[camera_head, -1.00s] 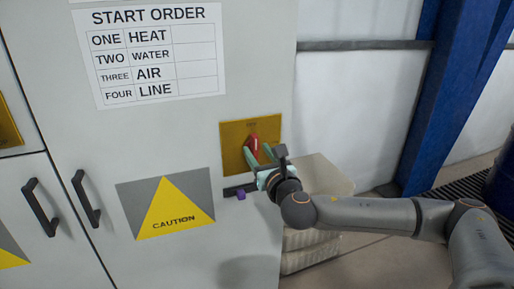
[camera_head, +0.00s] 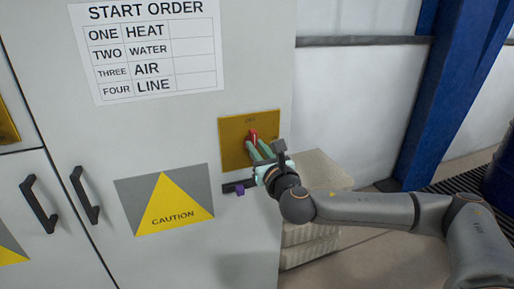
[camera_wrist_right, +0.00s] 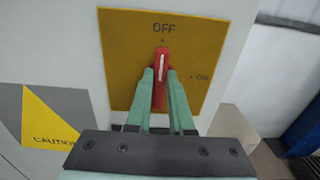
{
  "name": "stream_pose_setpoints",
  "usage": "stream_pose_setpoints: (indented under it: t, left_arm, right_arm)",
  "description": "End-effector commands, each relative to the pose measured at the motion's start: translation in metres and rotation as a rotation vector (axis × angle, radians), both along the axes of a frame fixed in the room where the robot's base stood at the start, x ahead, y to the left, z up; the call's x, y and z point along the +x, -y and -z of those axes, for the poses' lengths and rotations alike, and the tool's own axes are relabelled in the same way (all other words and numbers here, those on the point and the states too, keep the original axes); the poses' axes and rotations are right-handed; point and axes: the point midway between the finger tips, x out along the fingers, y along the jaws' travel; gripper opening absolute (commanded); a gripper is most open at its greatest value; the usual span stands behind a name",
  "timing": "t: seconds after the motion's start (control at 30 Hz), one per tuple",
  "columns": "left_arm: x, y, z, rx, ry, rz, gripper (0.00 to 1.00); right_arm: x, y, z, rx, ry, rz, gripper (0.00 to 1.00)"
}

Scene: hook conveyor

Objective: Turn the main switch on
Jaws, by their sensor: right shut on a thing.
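The main switch is a red handle (camera_head: 253,135) on a yellow plate (camera_head: 232,127) on the grey cabinet. In the right wrist view the red handle (camera_wrist_right: 162,62) stands upright, its white line toward the word OFF at the top of the plate (camera_wrist_right: 120,60). The word ON is at the plate's right. My right gripper (camera_head: 257,146) reaches the handle from the lower right. Its green fingers (camera_wrist_right: 161,78) are shut on the handle's lower part, one on each side. My left gripper is not in view.
The cabinet carries a START ORDER sheet (camera_head: 148,50), a caution sign (camera_head: 165,200) and black door handles (camera_head: 87,195). Pale stacked blocks (camera_head: 318,175) stand beside the cabinet behind my right arm. A blue column (camera_head: 440,100) is at the right.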

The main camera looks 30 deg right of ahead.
Motion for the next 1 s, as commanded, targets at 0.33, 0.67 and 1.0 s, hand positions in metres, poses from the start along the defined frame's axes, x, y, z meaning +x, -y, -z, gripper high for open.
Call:
stream_pose_setpoints:
  t: [0.33,0.67,1.0]
  left_arm:
    - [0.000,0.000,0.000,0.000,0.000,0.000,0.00]
    - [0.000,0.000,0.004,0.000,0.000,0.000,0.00]
    - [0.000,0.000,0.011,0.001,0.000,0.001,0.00]
  right_arm:
    - [0.000,0.000,0.000,0.009,0.002,0.000,0.00]
    - [0.000,0.001,0.002,0.144,0.033,0.000,0.00]
    - [-0.001,0.003,0.003,0.441,0.105,0.000,0.00]
